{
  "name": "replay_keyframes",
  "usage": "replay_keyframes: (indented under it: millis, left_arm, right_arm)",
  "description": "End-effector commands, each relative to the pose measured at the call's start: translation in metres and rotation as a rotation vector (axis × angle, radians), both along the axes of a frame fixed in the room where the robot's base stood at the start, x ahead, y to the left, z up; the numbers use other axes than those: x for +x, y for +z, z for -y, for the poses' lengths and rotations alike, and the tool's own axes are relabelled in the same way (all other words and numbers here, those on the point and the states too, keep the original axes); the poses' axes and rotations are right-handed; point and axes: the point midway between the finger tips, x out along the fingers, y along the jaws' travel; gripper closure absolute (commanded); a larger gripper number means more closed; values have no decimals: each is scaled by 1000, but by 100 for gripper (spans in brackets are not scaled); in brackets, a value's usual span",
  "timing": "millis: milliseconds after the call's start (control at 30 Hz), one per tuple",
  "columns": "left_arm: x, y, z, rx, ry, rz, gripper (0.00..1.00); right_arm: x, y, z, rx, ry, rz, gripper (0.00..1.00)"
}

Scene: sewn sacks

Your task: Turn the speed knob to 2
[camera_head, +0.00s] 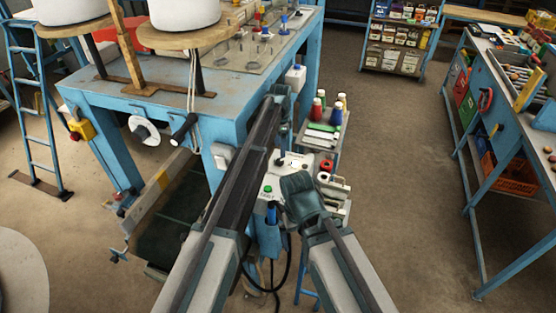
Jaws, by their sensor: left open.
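A pale control panel (292,161) sits at the front right corner of the blue machine bench, between my two arms. Small dark marks or controls show on it, and a green button (267,189) lies lower down. I cannot make out the speed knob or its numbers for sure. My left gripper (280,104) is open beside the bench's right edge, beyond the panel; its fingertips are hard to see. My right gripper (301,191) is just right of the green button, seen from behind, with its fingers hidden. My arms cover part of the panel's surroundings.
The blue bench (140,75) carries big white spools (185,15) on posts. A small cart with coloured thread cones (337,110) stands right of the panel. A workbench (500,90) is at the far right. Open floor (400,190) lies between.

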Motion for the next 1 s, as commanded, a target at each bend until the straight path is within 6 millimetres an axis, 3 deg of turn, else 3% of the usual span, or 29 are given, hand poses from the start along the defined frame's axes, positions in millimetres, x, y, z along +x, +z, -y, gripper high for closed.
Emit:
replay_keyframes:
  millis: [433,867,1000]
  left_arm:
    - [0,-58,0,0,0,0,28]
    - [0,-65,0,0,0,0,28]
    - [0,-65,0,0,0,0,52]
  right_arm:
    - [1,-58,0,1,-2,2,0]
    - [0,-65,0,0,2,2,0]
    - [0,-65,0,0,2,2,0]
